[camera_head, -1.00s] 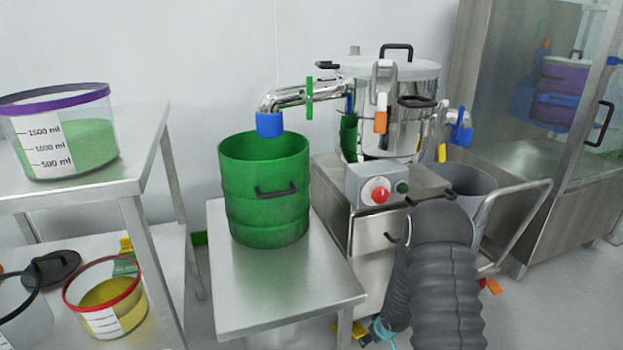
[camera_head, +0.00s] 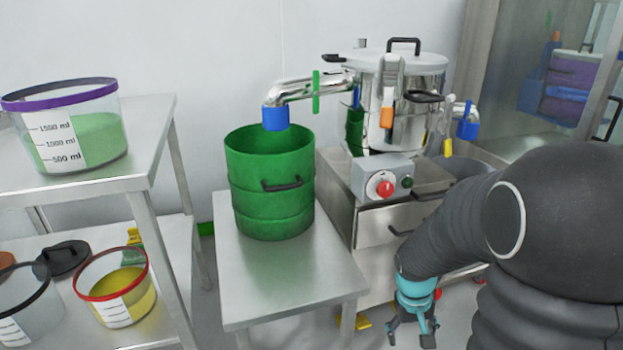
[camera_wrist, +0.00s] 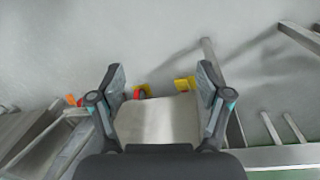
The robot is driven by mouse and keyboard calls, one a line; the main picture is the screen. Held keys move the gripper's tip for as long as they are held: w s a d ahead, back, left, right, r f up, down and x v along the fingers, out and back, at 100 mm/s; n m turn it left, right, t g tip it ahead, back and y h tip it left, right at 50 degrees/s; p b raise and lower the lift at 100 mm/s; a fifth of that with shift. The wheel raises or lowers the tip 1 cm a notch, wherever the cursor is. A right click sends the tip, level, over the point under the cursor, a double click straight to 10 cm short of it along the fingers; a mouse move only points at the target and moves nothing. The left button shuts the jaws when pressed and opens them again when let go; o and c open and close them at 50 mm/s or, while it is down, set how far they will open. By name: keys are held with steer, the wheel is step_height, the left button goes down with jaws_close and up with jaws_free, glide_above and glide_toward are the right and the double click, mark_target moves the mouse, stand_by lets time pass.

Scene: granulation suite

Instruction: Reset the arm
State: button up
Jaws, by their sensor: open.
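My gripper (camera_head: 413,333) hangs low at the lower right of the head view, in front of the steel machine cabinet, at the end of my dark sleeved arm. In the wrist view my gripper (camera_wrist: 162,82) points down with its two fingers spread wide apart. Nothing is between the fingers; beyond them lie a steel surface (camera_wrist: 158,120) and the grey floor.
A green drum (camera_head: 268,190) stands on a low steel table (camera_head: 290,275) under a blue-ended pipe. The machine's control box (camera_head: 382,178) has a red button. A steel shelf (camera_head: 150,185) with tubs stands left. A glass cabinet (camera_head: 520,70) stands at the right.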

steer(key=s+a+r+t+p, duration=0.1)
steer(key=s+a+r+t, duration=0.1)
steer(key=s+r, duration=0.2)
steer(key=s+a+r+t+y, duration=0.1)
steer(key=s+r, duration=0.4)
steer(key=r, duration=0.6)
steer(key=s+a+r+t+p, duration=0.1)
steer(key=s+a+r+t, duration=0.1)
steer(key=r, duration=0.6)
steer(key=s+a, duration=0.1)
steer(key=s, duration=0.1)
steer(key=shift+s+a+r+t+p, duration=0.15)
steer(key=shift+s+r+t+p, duration=0.15)
steer(key=shift+s+t, duration=0.1)
